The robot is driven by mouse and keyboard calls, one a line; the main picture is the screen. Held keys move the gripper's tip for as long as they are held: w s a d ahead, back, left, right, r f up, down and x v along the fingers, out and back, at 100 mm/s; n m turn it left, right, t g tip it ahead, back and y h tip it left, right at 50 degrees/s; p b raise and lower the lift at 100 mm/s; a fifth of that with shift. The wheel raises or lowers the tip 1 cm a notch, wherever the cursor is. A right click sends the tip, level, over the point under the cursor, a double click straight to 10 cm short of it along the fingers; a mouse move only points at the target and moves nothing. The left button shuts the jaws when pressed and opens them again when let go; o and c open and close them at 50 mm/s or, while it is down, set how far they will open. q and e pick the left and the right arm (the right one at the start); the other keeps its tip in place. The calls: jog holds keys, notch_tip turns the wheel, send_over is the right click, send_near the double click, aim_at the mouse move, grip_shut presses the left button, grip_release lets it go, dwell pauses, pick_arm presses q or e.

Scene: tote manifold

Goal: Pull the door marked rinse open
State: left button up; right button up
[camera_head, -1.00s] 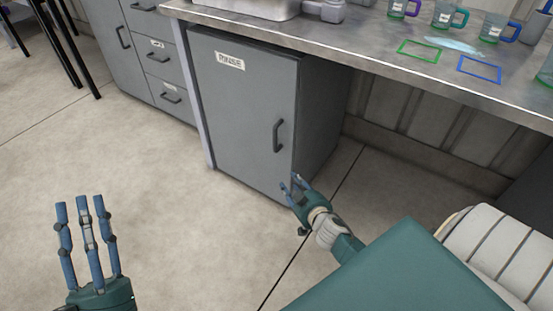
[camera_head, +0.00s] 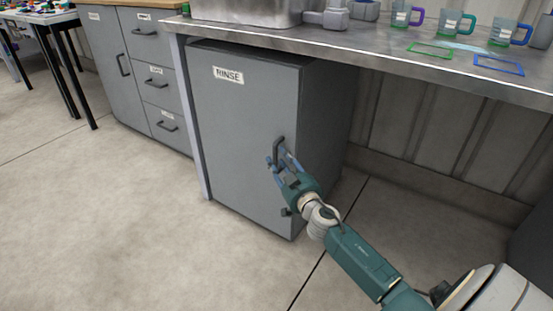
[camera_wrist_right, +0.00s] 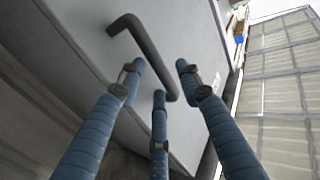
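The grey cabinet door (camera_head: 240,130) with the RINSE label (camera_head: 228,75) is under the metal bench and looks closed. Its dark bar handle (camera_head: 279,147) is near the door's right edge. My right gripper (camera_head: 276,160) is at the handle's lower part, fingers pointing at the door. In the right wrist view the handle (camera_wrist_right: 146,42) runs down to between the fingertips of the open right gripper (camera_wrist_right: 160,76). The fingers are spread around its lower end; I cannot tell whether they touch it. My left gripper is out of view.
The metal bench (camera_head: 400,54) overhangs the cabinet and bears mugs, a metal basin (camera_head: 245,10) and coloured outlines. A drawer unit (camera_head: 155,80) stands to the left. The floor (camera_head: 130,235) in front of the door is clear.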

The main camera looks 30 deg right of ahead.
aim_at(276, 155)
jog(key=shift+w+d, duration=0.2)
jog(key=shift+w, duration=0.55)
jog(key=shift+w+d, duration=0.15)
jog(key=shift+w, duration=0.6)
jog(key=shift+c, duration=0.5)
grip_shut()
